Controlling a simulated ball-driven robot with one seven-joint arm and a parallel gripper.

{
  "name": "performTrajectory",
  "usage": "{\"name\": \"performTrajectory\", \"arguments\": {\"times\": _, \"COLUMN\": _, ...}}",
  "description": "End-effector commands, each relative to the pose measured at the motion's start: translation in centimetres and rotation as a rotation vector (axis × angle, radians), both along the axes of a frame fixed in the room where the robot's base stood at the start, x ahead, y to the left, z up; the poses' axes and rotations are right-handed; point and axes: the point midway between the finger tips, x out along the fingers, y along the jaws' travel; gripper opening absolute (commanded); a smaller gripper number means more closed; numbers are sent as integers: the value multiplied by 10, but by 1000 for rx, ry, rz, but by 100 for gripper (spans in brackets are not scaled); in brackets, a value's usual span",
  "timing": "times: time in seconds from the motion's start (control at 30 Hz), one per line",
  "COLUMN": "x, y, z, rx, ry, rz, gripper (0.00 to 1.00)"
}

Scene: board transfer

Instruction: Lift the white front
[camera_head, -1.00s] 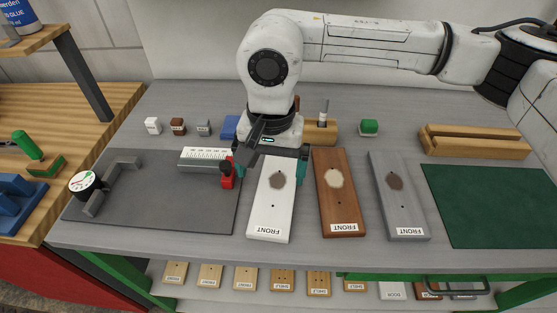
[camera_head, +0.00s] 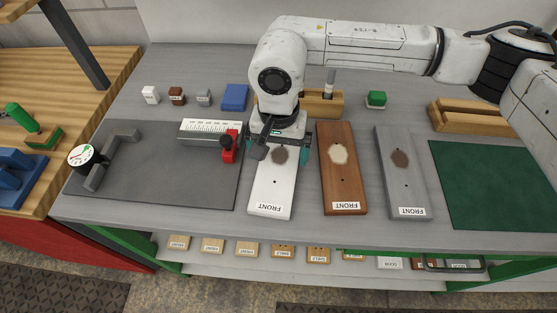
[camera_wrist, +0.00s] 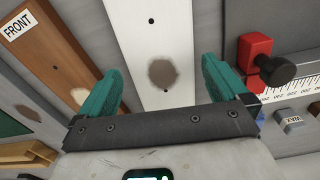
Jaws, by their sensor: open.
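The white front (camera_head: 271,195) is a long white board lying flat on the grey bench, with a dark round patch, small holes and a FRONT label at its near end. It also fills the middle of the wrist view (camera_wrist: 155,70). My gripper (camera_head: 278,152) is over the far part of the white front. In the wrist view its two teal fingers (camera_wrist: 158,85) are spread wide, one to each side of the board, with nothing held. I cannot tell how high the fingertips are above the bench.
A brown front (camera_head: 342,185) and a grey front (camera_head: 402,185) lie to the right. A red clamp (camera_head: 229,146) on a ruler (camera_head: 205,129) stands close on the left. A wooden block (camera_head: 322,101) is behind. A green mat (camera_head: 490,185) lies far right.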

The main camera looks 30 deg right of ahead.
Motion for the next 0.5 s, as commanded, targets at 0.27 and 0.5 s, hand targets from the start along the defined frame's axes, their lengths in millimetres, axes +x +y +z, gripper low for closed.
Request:
{"name": "performTrajectory", "arguments": {"times": 0.27, "x": -1, "y": 0, "z": -28, "rx": 1, "ry": 1, "rz": 0, "gripper": 100}}
{"name": "performTrajectory", "arguments": {"times": 0.5, "x": 0, "y": 0, "z": -29, "rx": -1, "ry": -1, "rz": 1, "gripper": 99}}
